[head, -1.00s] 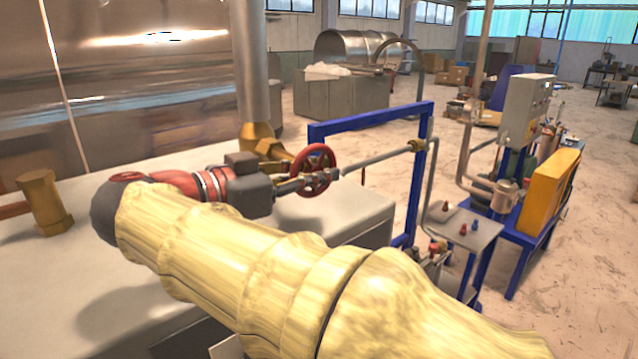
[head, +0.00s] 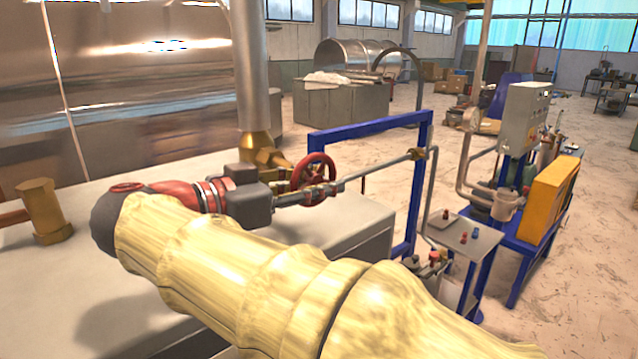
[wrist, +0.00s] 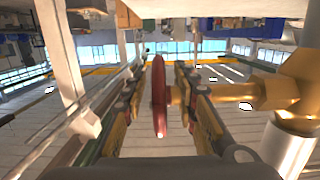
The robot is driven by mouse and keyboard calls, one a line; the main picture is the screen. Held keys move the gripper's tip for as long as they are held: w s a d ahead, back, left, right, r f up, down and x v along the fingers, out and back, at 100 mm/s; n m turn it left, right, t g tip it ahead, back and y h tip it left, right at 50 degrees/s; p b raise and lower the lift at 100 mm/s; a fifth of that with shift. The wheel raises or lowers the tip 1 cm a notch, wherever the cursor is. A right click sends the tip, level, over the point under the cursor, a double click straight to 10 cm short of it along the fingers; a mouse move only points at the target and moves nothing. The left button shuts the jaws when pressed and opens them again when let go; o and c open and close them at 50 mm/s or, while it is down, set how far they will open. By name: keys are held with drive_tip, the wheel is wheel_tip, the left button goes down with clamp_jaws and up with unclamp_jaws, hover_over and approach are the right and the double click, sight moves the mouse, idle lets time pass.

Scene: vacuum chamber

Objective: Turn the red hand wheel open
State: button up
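The red hand wheel (head: 315,180) stands upright at the back edge of the pale bench, by a brass valve body (head: 262,152). My gripper (head: 322,187) reaches to it from the left, with its fingers at the wheel. In the wrist view, the wheel (wrist: 159,95) appears edge-on as a thin red disc between the two fingers of my gripper (wrist: 158,85). Its brass stem (wrist: 225,93) runs to the right past the right finger. A gap shows on each side of the wheel, so the gripper is open around it. The wheel's spokes are partly hidden.
A grey pipe (head: 385,165) and a blue frame (head: 425,175) stand just right of the wheel. A vertical pipe (head: 250,80) rises behind it. A brass fitting (head: 45,210) sits on the bench at left. A small table (head: 468,240) stands at right.

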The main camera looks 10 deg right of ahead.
sight(291, 189)
drive_tip(key=v, duration=0.7)
drive_tip(key=shift+s+a, duration=0.15)
drive_tip(key=shift+a, duration=0.1)
